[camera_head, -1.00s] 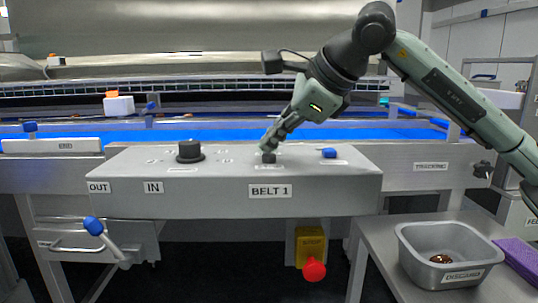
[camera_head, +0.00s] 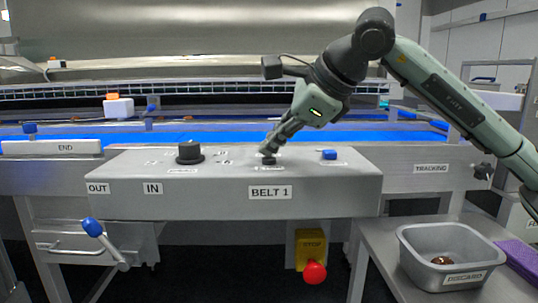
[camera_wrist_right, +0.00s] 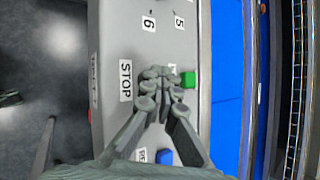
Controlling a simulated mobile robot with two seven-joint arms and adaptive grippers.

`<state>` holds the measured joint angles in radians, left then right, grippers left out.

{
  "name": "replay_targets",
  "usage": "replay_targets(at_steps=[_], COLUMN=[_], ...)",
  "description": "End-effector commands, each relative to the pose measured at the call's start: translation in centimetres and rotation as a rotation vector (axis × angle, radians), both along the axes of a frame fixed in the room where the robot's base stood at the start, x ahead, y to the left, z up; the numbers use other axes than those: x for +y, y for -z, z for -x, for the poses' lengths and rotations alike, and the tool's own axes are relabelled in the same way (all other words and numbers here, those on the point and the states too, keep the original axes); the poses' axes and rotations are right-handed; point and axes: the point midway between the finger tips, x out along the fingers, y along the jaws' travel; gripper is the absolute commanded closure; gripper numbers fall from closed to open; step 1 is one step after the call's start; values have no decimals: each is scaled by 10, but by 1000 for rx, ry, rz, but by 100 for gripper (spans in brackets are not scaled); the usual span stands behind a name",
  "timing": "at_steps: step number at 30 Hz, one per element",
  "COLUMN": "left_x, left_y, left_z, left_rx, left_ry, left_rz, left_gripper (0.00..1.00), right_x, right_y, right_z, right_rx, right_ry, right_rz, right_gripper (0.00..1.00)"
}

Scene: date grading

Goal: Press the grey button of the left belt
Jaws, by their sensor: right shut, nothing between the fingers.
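My right gripper (camera_head: 268,150) is shut and empty, pointing down at the top of the grey control box (camera_head: 160,207) labelled BELT 1. Its fingertips are over a small dark button (camera_head: 268,160), and the tips seem to touch it or nearly so; I cannot tell if it is pressed. In the right wrist view the shut fingers (camera_wrist_right: 160,85) lie beside the STOP label (camera_wrist_right: 125,80) and hide what is under them. A green button (camera_wrist_right: 188,79) is just past the fingertips. My left gripper is not in view.
A black knob (camera_head: 190,152) stands left on the box, and a blue button (camera_head: 329,155) right. A blue-tipped lever (camera_head: 92,227) and a red STOP knob (camera_head: 314,272) are below. The blue belt (camera_head: 230,134) runs behind. A DISCARD tub (camera_head: 410,262) stands at right.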

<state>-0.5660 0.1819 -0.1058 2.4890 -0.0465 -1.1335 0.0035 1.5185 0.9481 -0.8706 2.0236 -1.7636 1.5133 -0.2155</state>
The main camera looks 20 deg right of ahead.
Motion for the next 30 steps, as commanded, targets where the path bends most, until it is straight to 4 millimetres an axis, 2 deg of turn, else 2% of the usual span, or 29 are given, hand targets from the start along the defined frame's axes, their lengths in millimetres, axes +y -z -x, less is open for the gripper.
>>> replay_targets(at_steps=[8, 20, 30], left_x=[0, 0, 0], left_y=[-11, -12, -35], left_z=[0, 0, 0], left_rx=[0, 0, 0], left_ry=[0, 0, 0], left_rz=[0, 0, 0], left_gripper=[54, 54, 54], right_x=[0, 0, 0], right_y=[-15, -18, -49], right_z=[0, 0, 0], right_rx=[1, 0, -1], right_ry=[0, 0, -1], right_rz=[1, 0, 0], right_gripper=[100, 100, 100])
